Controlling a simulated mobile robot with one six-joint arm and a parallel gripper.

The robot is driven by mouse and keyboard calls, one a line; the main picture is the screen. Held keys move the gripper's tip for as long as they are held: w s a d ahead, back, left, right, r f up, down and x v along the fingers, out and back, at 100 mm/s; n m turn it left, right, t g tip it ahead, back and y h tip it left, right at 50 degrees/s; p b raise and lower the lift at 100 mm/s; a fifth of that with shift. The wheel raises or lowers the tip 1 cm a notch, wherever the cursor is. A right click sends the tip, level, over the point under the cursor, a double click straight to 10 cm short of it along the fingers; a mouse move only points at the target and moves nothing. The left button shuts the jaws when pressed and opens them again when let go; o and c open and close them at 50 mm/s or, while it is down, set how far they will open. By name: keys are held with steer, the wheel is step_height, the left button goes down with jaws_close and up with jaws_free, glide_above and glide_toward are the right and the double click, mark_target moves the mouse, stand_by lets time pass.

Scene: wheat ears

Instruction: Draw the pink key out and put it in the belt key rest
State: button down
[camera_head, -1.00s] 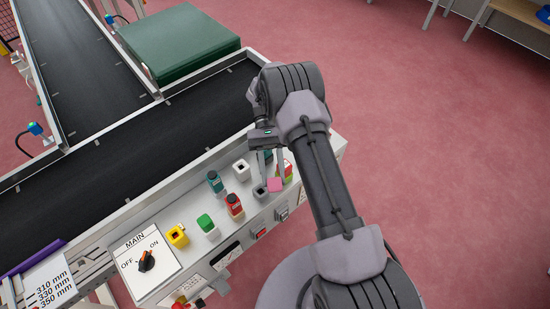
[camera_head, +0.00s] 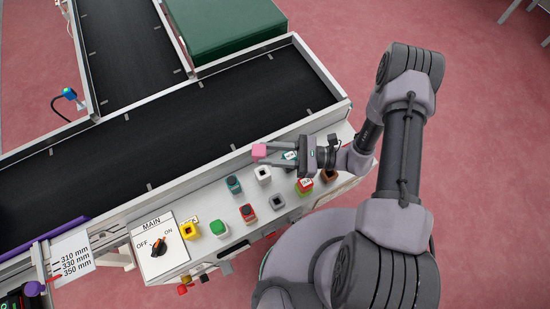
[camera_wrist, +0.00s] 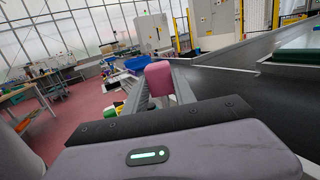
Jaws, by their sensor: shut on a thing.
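The pink key (camera_head: 259,151) is held at the fingertips of my gripper (camera_head: 264,155), which lies sideways and points left over the back of the control panel (camera_head: 205,199). In the wrist view the pink key (camera_wrist: 159,79) shows between the finger ends. It is clear of any socket. Square open sockets stand on the panel: a white one (camera_head: 263,174), a grey one (camera_head: 277,201), a yellow one (camera_head: 189,230) and a brown one (camera_head: 329,176). I cannot tell which one is the belt key rest; the small labels are unreadable.
A teal key (camera_head: 233,184), a red key (camera_head: 248,213), a green key (camera_head: 218,228) and a red-green one (camera_head: 304,186) stand among the sockets. The MAIN switch (camera_head: 159,246) is at left. The black conveyor belt (camera_head: 170,140) runs behind, with a raised rail between.

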step_height(320, 180, down, 6)
steer(key=b, duration=0.5)
steer(key=shift+d+r, duration=0.1)
stand_by(1.3)
steer(key=shift+b, duration=0.35)
steer(key=shift+f, duration=0.25)
stand_by(0.9)
stand_by(0.5)
steer(key=shift+b, duration=0.4)
stand_by(0.6)
